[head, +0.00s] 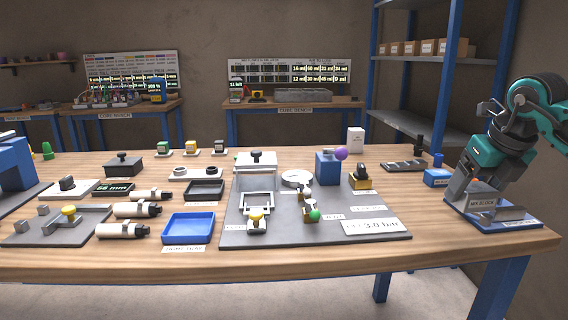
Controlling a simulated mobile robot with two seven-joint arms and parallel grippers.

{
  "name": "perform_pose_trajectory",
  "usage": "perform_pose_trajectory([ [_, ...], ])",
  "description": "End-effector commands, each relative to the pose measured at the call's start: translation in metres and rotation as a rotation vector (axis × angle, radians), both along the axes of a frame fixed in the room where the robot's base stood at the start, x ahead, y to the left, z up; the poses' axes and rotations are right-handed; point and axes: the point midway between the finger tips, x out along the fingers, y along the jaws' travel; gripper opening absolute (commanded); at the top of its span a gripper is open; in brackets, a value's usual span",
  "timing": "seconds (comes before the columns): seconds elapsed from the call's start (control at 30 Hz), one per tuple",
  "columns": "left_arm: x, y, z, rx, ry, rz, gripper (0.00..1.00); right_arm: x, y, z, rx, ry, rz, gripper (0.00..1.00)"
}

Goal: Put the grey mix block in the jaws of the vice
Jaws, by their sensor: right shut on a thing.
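My right gripper (474,196) is low over a blue tray (524,224) at the right end of the table. It is shut on a grey piece that I take to be the mix block; the fingers and a grey plate labelled MIX BLOCK (482,205) hide most of it. I cannot tell whether the block touches the tray. A grey fixture with small upright blocks and a yellow knob (69,211) at the front left may be the vice. Another clamp-like frame (257,203) stands on the central grey plate, so I cannot be sure which is the vice. My left gripper is not in view.
The central plate (290,232) carries a blue tower (328,168) with a purple ball. An empty blue tray (189,228) and several white-and-black cylinders (122,230) lie left of it. Wood is clear between the central plate and the right tray. Blue shelving (457,40) stands behind.

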Motion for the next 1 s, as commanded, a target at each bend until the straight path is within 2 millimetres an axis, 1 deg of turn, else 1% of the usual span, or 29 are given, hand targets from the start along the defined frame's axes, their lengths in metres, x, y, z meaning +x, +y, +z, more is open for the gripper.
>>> perform_pose_trajectory([
  [0.17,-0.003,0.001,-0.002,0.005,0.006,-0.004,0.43,-0.007,0.020,-0.016,0.001,-0.001,0.270,0.33],
  [0.37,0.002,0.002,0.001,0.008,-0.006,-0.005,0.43,-0.018,0.046,-0.036,0.003,0.000,0.634,0.33],
  [0.6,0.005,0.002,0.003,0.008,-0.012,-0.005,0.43,-0.037,0.078,-0.062,0.006,0.000,1.137,0.33],
  [0.77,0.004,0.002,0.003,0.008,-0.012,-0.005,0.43,-0.051,0.097,-0.077,0.005,-0.001,1.478,0.33],
  [0.97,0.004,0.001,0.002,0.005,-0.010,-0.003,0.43,-0.073,0.118,-0.097,0.004,0.001,1.925,0.33],
  [1.0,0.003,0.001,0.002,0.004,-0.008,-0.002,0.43,-0.078,0.123,-0.101,0.004,0.000,2.020,0.33],
])
